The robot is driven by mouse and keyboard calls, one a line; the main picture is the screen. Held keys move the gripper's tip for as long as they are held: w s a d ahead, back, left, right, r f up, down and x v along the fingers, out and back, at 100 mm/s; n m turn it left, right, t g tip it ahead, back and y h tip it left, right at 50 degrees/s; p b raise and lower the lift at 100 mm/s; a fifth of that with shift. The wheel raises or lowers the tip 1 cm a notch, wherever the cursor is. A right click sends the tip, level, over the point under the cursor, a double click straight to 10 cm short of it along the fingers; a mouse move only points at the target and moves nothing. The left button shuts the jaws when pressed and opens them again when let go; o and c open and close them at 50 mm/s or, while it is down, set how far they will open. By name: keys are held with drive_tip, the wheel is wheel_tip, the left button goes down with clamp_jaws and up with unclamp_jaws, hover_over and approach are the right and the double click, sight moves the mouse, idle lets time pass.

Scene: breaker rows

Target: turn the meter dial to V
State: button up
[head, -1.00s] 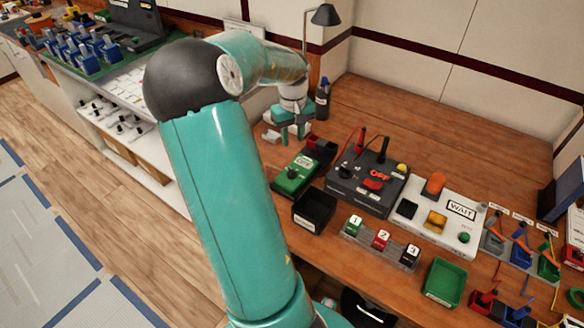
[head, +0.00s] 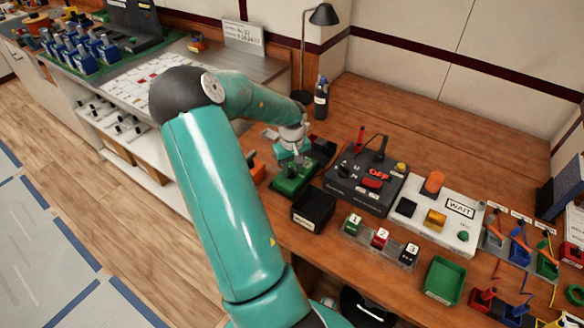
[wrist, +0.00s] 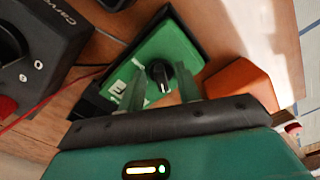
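The green meter (head: 291,185) lies on the wooden bench, left of the dark switch panel, partly hidden by my gripper (head: 293,158) in the head view. In the wrist view, the meter (wrist: 178,52) fills the middle, with its black dial (wrist: 158,72) on the green face. A light mark shows on the dial, but I cannot read which letter it points to. My gripper (wrist: 162,88) is open, its two fingers apart on either side of the dial in the picture. I cannot tell whether the fingertips touch the dial.
A dark switch panel (head: 352,191) with knobs and red parts stands to the right. A black open bin (head: 314,212) sits in front, near the bench edge. An orange object (wrist: 241,82) lies beside the meter. A red wire (wrist: 45,101) crosses the bench near the meter.

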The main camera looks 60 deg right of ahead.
clamp_jaws()
drive_tip(key=shift+m, duration=0.3)
drive_tip(key=m, duration=0.5)
drive_tip(key=shift+w+a, duration=0.1)
drive_tip(key=shift+w, duration=0.05)
drive_tip(key=m, duration=0.6)
drive_tip(key=shift+w, duration=0.2)
idle(0.3)
unclamp_jaws()
